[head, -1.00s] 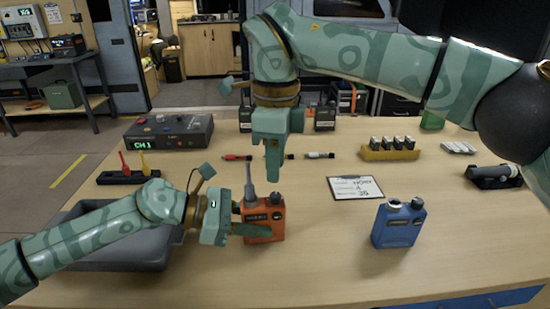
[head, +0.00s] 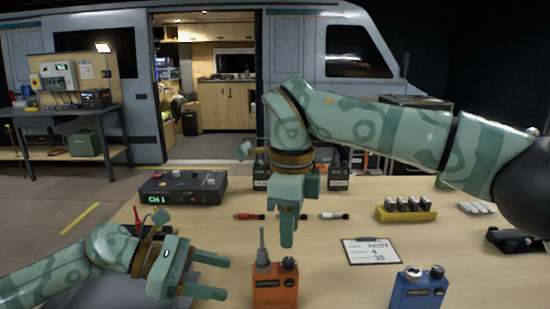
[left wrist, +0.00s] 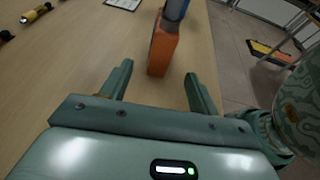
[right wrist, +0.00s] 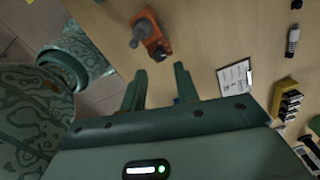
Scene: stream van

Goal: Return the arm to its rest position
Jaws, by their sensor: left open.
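My left gripper (head: 222,276) is open and empty, left of the orange radio (head: 275,287) and apart from it. The radio stands upright on the table with its grey antenna up. In the left wrist view the orange radio (left wrist: 162,50) lies beyond the two spread fingers (left wrist: 157,88). My right gripper (head: 290,236) points down over the table, behind the orange radio. In the right wrist view its fingers (right wrist: 160,85) are apart with nothing between them, and the orange radio (right wrist: 152,38) is beyond them.
A blue radio (head: 417,291) stands at the front right. A clipboard (head: 371,251) lies behind it. A yellow battery holder (head: 405,213), a control box (head: 183,187) and several markers (head: 334,216) lie further back. A grey tray (head: 100,293) is under my left arm.

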